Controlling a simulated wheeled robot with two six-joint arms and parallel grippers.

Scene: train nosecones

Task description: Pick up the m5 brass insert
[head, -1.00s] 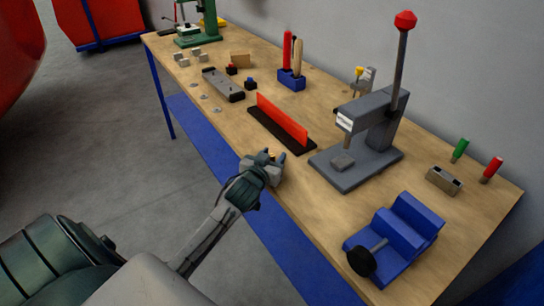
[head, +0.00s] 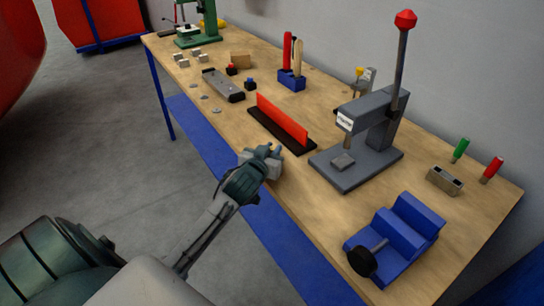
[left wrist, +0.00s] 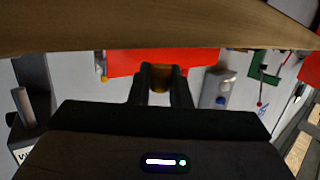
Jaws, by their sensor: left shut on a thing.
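My left gripper (head: 272,151) is over the front edge of the bench, in front of the red plate. In the left wrist view my left gripper (left wrist: 160,85) is shut on a small brass-coloured piece, the m5 brass insert (left wrist: 161,77), which sits between the fingertips. In the head view the insert is hidden by the fingers. I cannot tell how far it is above the bench top. My right gripper is not in view.
The wooden bench (head: 300,215) is bare around my gripper. A red upright plate on a black base (head: 283,120) stands just behind. A grey arbor press (head: 365,165) stands to the right, and a blue fixture with a black knob (head: 405,235) is nearer the front right.

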